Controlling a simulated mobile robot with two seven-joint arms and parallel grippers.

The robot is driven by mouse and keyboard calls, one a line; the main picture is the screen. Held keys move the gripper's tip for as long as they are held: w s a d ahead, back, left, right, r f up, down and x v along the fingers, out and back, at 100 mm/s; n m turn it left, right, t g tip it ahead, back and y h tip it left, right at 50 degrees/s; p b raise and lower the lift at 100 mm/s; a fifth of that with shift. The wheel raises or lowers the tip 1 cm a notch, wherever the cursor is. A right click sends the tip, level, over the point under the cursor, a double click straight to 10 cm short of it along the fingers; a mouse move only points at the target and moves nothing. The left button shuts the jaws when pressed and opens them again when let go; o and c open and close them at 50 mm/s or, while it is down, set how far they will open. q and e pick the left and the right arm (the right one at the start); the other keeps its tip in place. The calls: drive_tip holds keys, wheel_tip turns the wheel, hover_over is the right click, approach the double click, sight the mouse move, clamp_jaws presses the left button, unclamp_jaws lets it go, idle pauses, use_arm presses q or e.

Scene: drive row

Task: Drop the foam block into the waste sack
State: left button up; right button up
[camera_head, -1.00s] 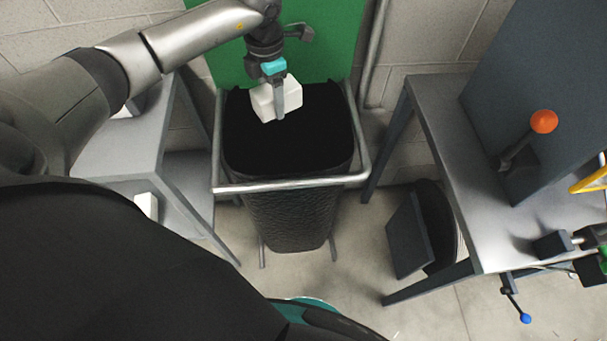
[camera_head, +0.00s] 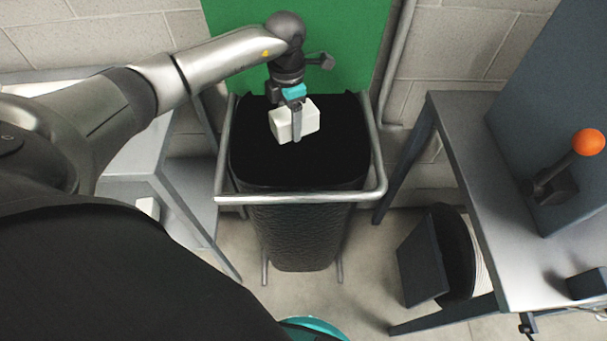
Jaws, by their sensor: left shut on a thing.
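The white foam block (camera_head: 311,119) is held by my left gripper (camera_head: 296,128), which is shut on it. Gripper and block show over the dark opening of the black waste sack (camera_head: 292,232). The sack hangs in a metal tube frame (camera_head: 300,198). How high the block is above the rim is hard to tell from this angle. The inside of the sack is too dark to make out. My right gripper is not in view.
A grey table (camera_head: 455,120) with an orange-knobbed lever (camera_head: 589,142) stands at the right. A grey shelf table (camera_head: 140,163) is at the left, partly behind my arm. A green panel (camera_head: 225,45) stands behind the sack. A dark panel (camera_head: 422,262) leans under the right table.

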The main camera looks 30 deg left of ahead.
use_arm(q)
drive_tip(key=o, duration=1.4)
drive_tip(key=shift+c, duration=0.2)
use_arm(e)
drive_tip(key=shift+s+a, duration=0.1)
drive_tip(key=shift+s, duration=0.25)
use_arm(q)
drive_tip(key=shift+r, duration=0.55)
wheel_tip(320, 180, up, 14)
drive_tip(key=p, duration=0.3)
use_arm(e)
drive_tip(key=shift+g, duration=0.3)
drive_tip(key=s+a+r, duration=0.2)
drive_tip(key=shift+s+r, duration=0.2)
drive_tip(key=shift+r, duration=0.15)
use_arm(q)
drive_tip(key=shift+r, duration=0.1)
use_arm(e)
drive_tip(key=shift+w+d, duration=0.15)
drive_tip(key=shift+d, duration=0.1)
